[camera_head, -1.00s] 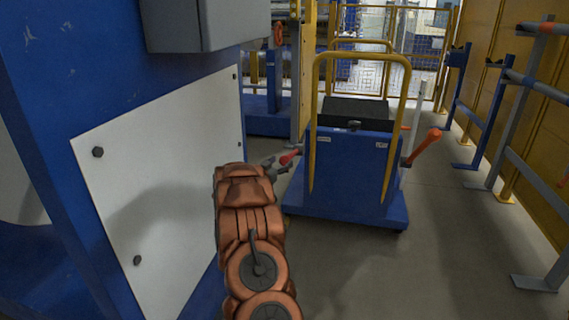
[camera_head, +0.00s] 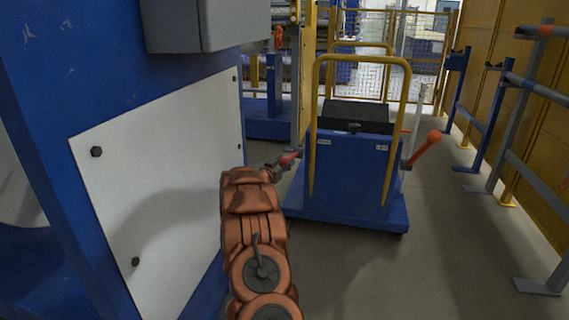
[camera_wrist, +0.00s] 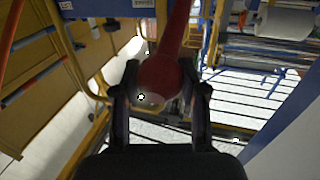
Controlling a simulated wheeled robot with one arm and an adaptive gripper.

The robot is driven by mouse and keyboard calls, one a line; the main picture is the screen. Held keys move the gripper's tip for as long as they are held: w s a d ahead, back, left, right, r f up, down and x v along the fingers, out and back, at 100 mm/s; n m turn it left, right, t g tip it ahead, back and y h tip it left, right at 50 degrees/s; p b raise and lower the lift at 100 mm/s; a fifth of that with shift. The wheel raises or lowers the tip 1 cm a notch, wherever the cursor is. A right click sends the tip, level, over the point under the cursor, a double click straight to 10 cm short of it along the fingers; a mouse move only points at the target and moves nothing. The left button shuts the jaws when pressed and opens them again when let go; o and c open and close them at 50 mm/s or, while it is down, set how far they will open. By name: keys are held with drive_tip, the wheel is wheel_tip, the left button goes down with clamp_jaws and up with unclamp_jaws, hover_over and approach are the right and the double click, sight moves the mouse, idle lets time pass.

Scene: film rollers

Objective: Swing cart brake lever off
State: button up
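The blue cart (camera_head: 345,170) stands ahead with a yellow handle frame. A short red lever (camera_head: 289,159) sticks out on its left side, and an orange-red lever (camera_head: 427,147) slants up on its right side. My gripper (camera_head: 279,164) is at the left lever. In the wrist view, the red lever (camera_wrist: 173,60) comes down between the two fingers of my gripper (camera_wrist: 163,85), with its rounded end toward the palm. The fingers lie close against both sides and look shut on it. The lever's base is out of clear view.
A blue machine with a white panel (camera_head: 160,190) stands close on the left, under a grey box (camera_head: 205,25). Blue-grey rail stands (camera_head: 500,120) line the yellow wall on the right. The floor (camera_head: 440,240) between cart and rails is clear.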

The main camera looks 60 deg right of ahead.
clamp_jaws()
drive_tip(key=shift+r, duration=0.1)
